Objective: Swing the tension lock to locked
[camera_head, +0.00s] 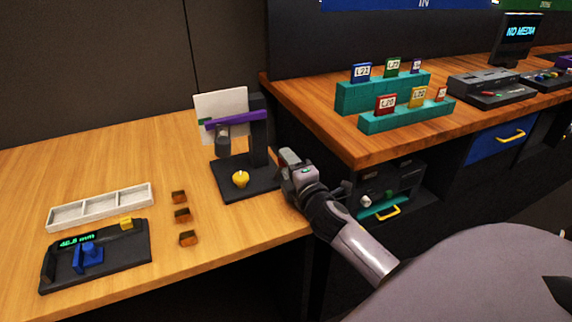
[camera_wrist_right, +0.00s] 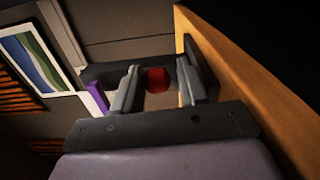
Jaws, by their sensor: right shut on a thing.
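A black stand (camera_head: 258,150) with a purple bar (camera_head: 236,119) and a yellow ball (camera_head: 240,179) on its base is at the right end of the light wooden table. My right gripper (camera_head: 287,160) is at the right side of this stand, close to the table edge. In the right wrist view my right gripper (camera_wrist_right: 160,82) is shut on a red round knob (camera_wrist_right: 158,79), which shows between its fingers. The head view hides the knob behind the gripper. No label for the tension lock or its position can be read. My left gripper is not in view.
A gauge fixture (camera_head: 110,262) with a blue slider, a white tray (camera_head: 100,207) and 3 small brown blocks (camera_head: 182,214) are left on the table. A higher desk (camera_head: 320,110) with teal stepped racks (camera_head: 382,92) is close on the right.

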